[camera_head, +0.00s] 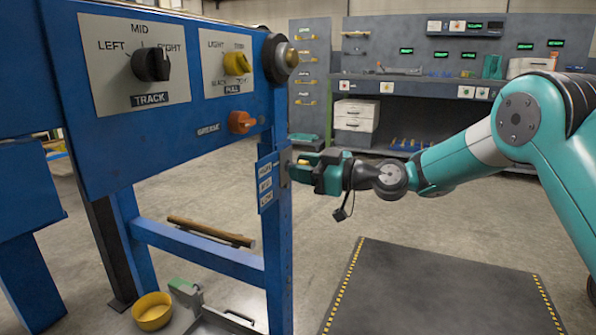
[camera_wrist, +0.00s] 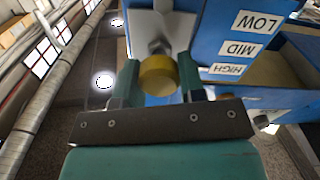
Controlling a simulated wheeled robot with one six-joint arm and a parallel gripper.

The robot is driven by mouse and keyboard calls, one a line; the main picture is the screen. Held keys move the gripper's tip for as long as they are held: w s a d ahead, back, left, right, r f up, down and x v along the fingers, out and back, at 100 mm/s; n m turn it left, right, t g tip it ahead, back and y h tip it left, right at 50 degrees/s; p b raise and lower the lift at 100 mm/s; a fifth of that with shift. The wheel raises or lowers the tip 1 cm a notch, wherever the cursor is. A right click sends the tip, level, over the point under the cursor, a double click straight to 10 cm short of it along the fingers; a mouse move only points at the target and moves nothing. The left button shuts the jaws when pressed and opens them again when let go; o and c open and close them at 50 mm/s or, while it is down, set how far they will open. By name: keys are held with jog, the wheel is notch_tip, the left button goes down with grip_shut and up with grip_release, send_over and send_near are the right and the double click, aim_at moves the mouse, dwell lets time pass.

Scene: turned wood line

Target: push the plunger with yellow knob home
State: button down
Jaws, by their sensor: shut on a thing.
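My gripper (camera_head: 310,172) is at the side of the blue machine's front post, level with the label strip (camera_head: 265,183) reading HIGH, MID, LOW. In the wrist view the plunger's round yellow knob (camera_wrist: 158,75) sits between the two fingers of my gripper (camera_wrist: 160,85), which are shut on it. Behind the knob a metal fitting leads to a grey plate on the blue post. In the head view the knob is mostly hidden by the jaws. How far the plunger stands out cannot be told.
The blue panel above carries a black TRACK knob (camera_head: 151,64), another yellow knob (camera_head: 237,63) marked PULL and an orange GREASE knob (camera_head: 241,122). A yellow bowl (camera_head: 152,311) and a wooden rod (camera_head: 211,232) are low at left. A dark floor mat (camera_head: 440,290) lies clear.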

jog(key=shift+a+r, duration=0.1)
jog(key=c, duration=0.7)
grip_release()
jog(key=shift+a, duration=0.1)
jog(key=shift+d, duration=0.2)
jog(key=shift+d, duration=0.25)
jog(key=b+v, duration=0.9)
jog(key=v, duration=0.7)
jog(key=shift+s+d, duration=0.25)
